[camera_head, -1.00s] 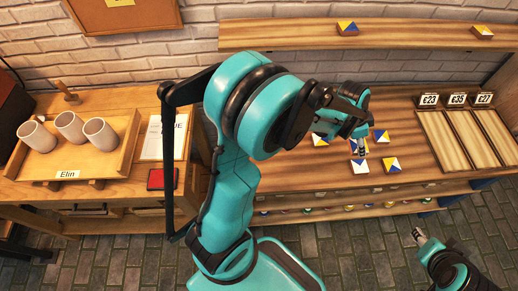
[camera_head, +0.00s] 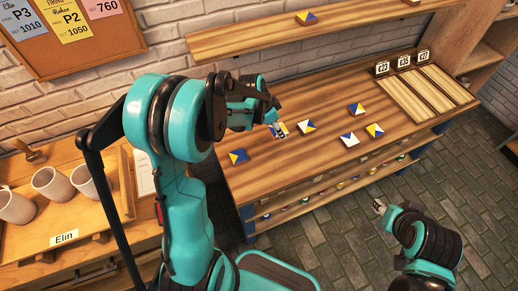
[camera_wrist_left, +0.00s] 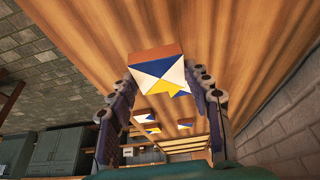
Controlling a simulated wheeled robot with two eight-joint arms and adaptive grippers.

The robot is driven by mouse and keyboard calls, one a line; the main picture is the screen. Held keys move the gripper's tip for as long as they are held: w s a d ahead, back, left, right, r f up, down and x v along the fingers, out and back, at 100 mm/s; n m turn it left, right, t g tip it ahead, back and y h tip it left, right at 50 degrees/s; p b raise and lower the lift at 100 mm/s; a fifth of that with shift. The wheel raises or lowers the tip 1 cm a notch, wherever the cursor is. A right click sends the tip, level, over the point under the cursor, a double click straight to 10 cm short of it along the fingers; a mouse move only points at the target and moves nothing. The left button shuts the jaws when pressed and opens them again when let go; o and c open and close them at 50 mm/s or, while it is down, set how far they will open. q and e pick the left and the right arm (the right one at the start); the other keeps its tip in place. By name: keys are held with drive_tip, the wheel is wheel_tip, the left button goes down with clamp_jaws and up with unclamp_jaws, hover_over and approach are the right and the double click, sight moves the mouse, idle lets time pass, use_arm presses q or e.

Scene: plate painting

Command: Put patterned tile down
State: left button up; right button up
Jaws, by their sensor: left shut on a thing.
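My left gripper (camera_head: 279,129) is over the left part of the wooden worktop (camera_head: 300,88). It is shut on a patterned tile (camera_wrist_left: 160,72), which has blue, white and yellow triangles and a brown edge and sits between the fingers in the left wrist view. In the head view the held tile is mostly hidden by the fingers. More tiles (camera_head: 348,139) (camera_head: 374,130) (camera_head: 356,108) lie further right. My right gripper (camera_head: 379,207) is away from the worktop, over the floor, too small to judge.
A wall shelf (camera_head: 250,38) with a tile (camera_head: 306,18) runs above. A tray of cups (camera_head: 50,183) stands at left. Bare worktop lies behind the tiles.

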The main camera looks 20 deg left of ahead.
use_arm(q)
drive_tip(key=b, duration=0.2)
hover_over(264, 150)
drive_tip(key=s+a, duration=0.1)
wheel_tip(264, 150, down, 4)
drive_tip(key=shift+r, duration=0.1)
wheel_tip(264, 150, down, 4)
drive_tip(key=shift+f+b, duration=0.1)
drive_tip(key=shift+b, duration=0.75)
drive_tip(key=o, duration=1.2)
